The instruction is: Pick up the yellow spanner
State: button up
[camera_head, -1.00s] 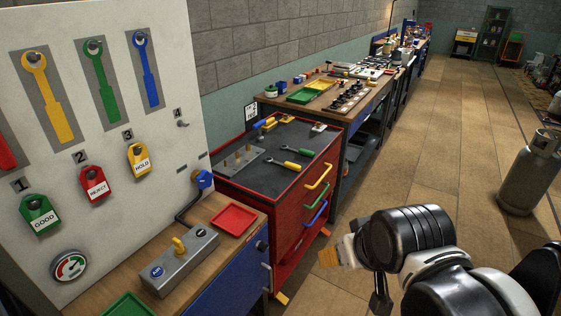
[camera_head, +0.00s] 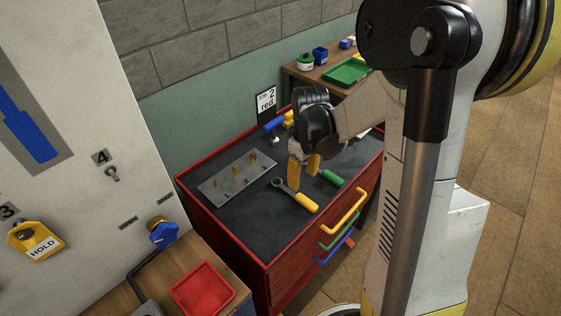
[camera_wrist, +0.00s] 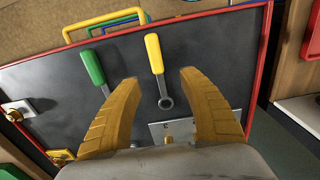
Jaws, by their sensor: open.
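The yellow spanner (camera_head: 306,203), with a yellow handle and a grey ring end, lies on the dark top of the red tool cabinet (camera_head: 228,243). It also shows in the wrist view (camera_wrist: 154,55), its handle pointing up the picture and its ring end between my fingers. My gripper (camera_head: 303,169) is open, fingers pointing down, above the cabinet top close to the spanner. In the wrist view the open fingers (camera_wrist: 159,82) lie either side of the spanner, holding nothing. The exact height of the fingertips above it is hard to tell.
A green-handled spanner (camera_head: 332,178) lies beside it, also near my left finger in the wrist view (camera_wrist: 93,67). A grey plate with yellow pegs (camera_head: 215,192) is on the cabinet's left. A sign (camera_head: 265,102) stands behind. A red tray (camera_head: 202,291) is at the front.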

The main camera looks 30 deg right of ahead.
aim_at(301, 196)
notch_tip(301, 196, down, 6)
jog(key=shift+r+b, duration=0.2)
jog(key=shift+b, duration=0.75)
jog(key=f, duration=0.1)
jog(key=f+b, duration=0.1)
jog(key=f, duration=0.1)
jog(key=f+b, duration=0.1)
jog(key=f, duration=0.1)
jog(key=shift+w+d+f, duration=0.25)
jog(key=shift+w+d, duration=0.05)
jog(key=shift+w, duration=0.1)
grip_shut()
